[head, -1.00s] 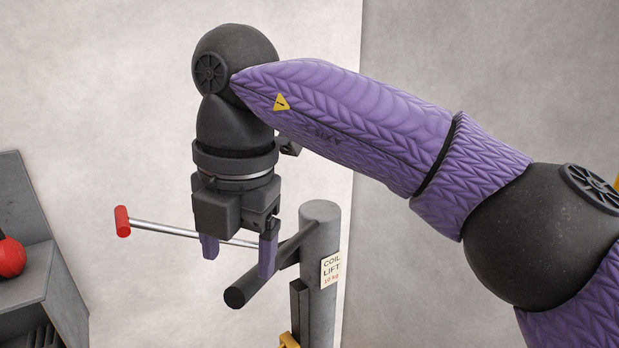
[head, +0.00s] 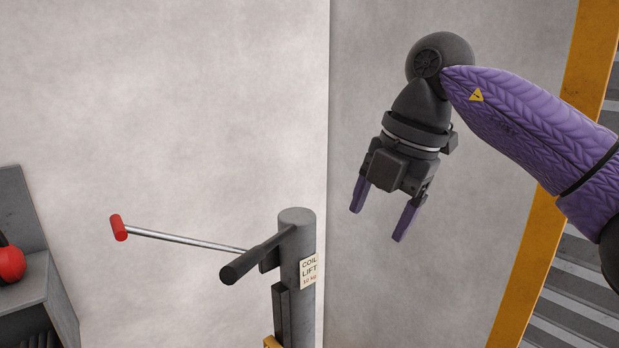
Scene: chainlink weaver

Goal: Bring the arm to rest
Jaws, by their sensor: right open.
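My right arm (head: 530,118) comes in from the right edge, in a purple quilted sleeve with black joints. My right gripper (head: 381,222) points down and is open, its two purple fingers apart with nothing between them. It hangs in the air in front of the grey wall, up and to the right of the coil lift post, clear of it. My left gripper is out of view.
A grey coil lift post (head: 297,275) stands at lower centre with a dark bar (head: 257,255) and a red-ended metal lever (head: 185,238). A grey machine (head: 35,290) with a red knob (head: 10,263) is at the left. A yellow frame (head: 560,170) edges a ribbed grey surface at the right.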

